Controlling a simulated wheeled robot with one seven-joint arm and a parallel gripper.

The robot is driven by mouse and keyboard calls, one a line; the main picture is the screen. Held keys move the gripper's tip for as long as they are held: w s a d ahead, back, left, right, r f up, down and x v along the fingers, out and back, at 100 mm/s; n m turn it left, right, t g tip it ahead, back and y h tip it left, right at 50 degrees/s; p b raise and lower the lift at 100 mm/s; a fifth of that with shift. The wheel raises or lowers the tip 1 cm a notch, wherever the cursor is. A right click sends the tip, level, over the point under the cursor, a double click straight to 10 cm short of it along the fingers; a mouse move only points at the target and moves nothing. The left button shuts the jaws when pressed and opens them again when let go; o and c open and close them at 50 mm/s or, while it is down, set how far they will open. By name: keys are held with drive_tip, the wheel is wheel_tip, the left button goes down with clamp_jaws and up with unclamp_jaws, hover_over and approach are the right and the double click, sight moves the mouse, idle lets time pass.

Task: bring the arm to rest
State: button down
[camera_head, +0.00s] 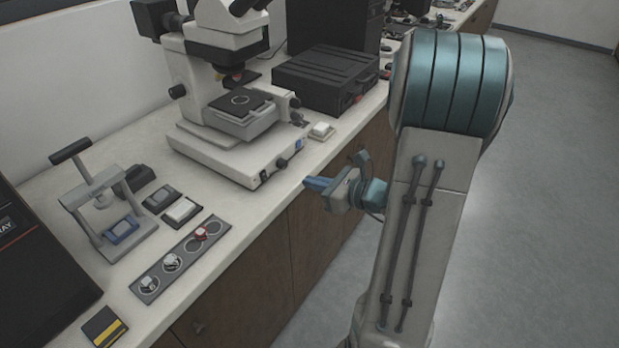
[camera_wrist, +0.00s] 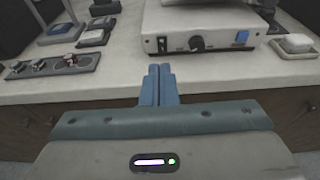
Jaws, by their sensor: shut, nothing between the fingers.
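My gripper (camera_head: 318,184) is in front of the bench's front edge, beside the microscope base, pointing toward the bench. In the wrist view its two blue fingers (camera_wrist: 159,84) are together with nothing between them. They appear in front of the wooden cabinet and the edge of the worktop (camera_wrist: 120,88). My arm stands upright in the aisle at the right of the head view and hides part of the bench front behind it.
The microscope (camera_head: 225,150) stands on the bench near my gripper. The mounting press (camera_head: 105,205), a grey strip holding small parts (camera_head: 180,262) and a black case (camera_head: 325,78) are also there. The floor (camera_head: 545,200) at right is clear.

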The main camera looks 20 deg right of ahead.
drive_tip(key=s+a+r+n+g, duration=0.3)
drive_tip(key=s+a+n+g, duration=0.8)
drive_tip(key=a+n, duration=0.35)
drive_tip(key=s+d+r+n+h, duration=0.2)
drive_tip(key=s+n+h, duration=0.1)
drive_tip(key=n, duration=0.4)
drive_tip(key=s+d+r+n+t+h+p, duration=0.1)
drive_tip(key=s+d+n+h, duration=0.2)
drive_tip(key=n+h, duration=0.2)
drive_tip(key=shift+s+d+r+n, duration=0.2)
drive_tip(key=shift+s+r+n, duration=0.15)
drive_tip(key=shift+n, duration=0.9)
